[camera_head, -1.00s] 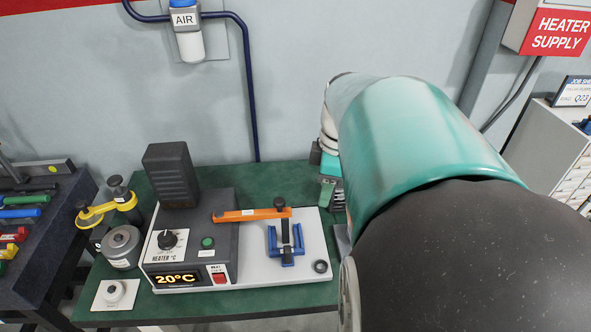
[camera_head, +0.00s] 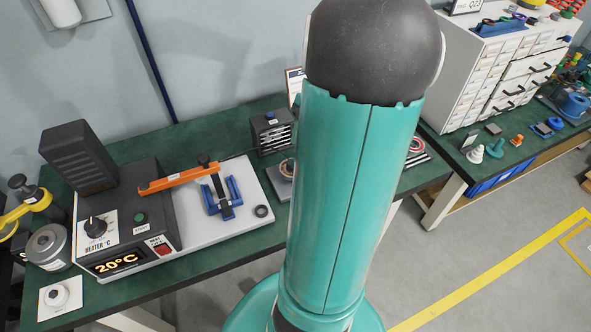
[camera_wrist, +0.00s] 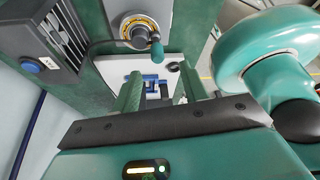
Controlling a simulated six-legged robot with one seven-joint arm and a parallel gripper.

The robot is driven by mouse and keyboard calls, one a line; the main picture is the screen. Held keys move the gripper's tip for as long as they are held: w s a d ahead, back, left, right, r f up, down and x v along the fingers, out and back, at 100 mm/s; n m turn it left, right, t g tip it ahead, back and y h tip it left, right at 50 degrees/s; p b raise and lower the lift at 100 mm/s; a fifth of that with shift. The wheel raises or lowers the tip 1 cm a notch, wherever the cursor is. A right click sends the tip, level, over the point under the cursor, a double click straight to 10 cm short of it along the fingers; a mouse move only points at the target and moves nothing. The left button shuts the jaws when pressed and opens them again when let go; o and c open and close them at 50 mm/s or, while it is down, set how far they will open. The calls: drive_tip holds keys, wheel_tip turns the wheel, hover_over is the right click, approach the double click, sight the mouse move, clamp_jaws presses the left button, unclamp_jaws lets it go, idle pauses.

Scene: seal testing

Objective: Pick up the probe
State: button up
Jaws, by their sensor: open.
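I cannot tell for certain which thing is the probe. In the wrist view a short teal rod with a rounded end (camera_wrist: 157,51) sits beside a round metal gauge with a yellow ring (camera_wrist: 138,27). In the head view my arm hides much of that area. The cradle also shows in the wrist view (camera_wrist: 151,79). My gripper (camera_wrist: 162,90) is open, with nothing visible between its teal fingers; it points towards the bench.
The heater unit (camera_head: 124,249) reads 20°C and stands on a green bench (camera_head: 195,282). A black vented box (camera_head: 271,131) is behind it. A yellow-handled tool (camera_head: 22,212) is at the left. A white drawer cabinet (camera_head: 480,84) stands at the right, with clear floor in front.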

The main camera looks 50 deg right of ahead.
drive_tip(key=x, duration=0.6)
drive_tip(key=shift+w+f, duration=0.2)
drive_tip(key=shift+f, duration=0.25)
drive_tip(key=shift+c, duration=0.2)
clamp_jaws()
